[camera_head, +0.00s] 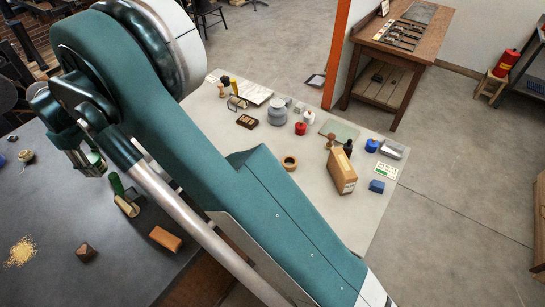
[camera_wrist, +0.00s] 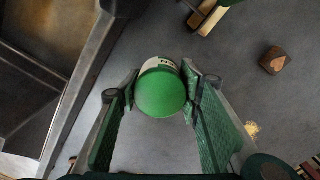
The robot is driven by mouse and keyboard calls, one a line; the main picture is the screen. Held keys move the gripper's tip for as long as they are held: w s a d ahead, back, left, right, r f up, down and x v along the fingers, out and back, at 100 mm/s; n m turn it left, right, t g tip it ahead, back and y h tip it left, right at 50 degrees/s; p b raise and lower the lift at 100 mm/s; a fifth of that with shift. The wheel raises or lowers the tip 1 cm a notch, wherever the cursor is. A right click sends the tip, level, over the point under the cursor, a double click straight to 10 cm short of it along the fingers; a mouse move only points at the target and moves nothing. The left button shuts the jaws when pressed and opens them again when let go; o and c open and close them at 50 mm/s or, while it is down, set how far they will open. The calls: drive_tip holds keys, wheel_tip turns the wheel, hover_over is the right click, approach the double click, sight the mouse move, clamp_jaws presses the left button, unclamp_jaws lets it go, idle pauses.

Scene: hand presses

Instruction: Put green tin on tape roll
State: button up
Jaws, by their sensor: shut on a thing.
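The green tin (camera_wrist: 161,93), with a rounded green face and a pale label band, is held between the two fingers of my gripper (camera_wrist: 160,96) in the wrist view. In the head view my gripper (camera_head: 84,163) is above the dark table at the left, and a bit of the green tin (camera_head: 97,160) shows beside its fingers. A brown ring that looks like the tape roll (camera_head: 290,163) lies flat on the pale table, right of my arm. The tape roll does not show in the wrist view, and my gripper is far from it.
On the pale table, a cardboard box (camera_head: 342,172), red tin (camera_head: 300,128) and grey jar (camera_head: 277,115) stand around the roll. My arm hides the area between tables.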

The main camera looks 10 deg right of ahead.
sight(91, 158)
wheel_tip(91, 158, up, 17)
drive_tip(key=w+d+r+m+b, duration=0.1)
drive_tip(key=w+d+m, duration=0.3)
drive_tip(key=d, duration=1.3)
drive_tip(key=w+d+m, duration=0.3)
drive_tip(key=w+d, duration=0.1)
drive_tip(key=d, duration=1.3)
drive_tip(key=w+d+r+m+b, duration=0.1)
drive_tip(key=w+d+m, duration=0.3)
drive_tip(key=d, duration=1.3)
drive_tip(key=s+d+f+m, duration=0.1)
drive_tip(key=s+d+m, duration=0.25)
drive_tip(key=d, duration=0.75)
drive_tip(key=s+d+f+m, duration=0.15)
drive_tip(key=s+d, duration=0.25)
drive_tip(key=d, duration=0.8)
wheel_tip(91, 158, down, 23)
drive_tip(key=shift+w+a+f, duration=0.15)
drive_tip(key=shift+w+a, duration=0.05)
drive_tip(key=shift+w, duration=0.05)
wheel_tip(91, 158, down, 6)
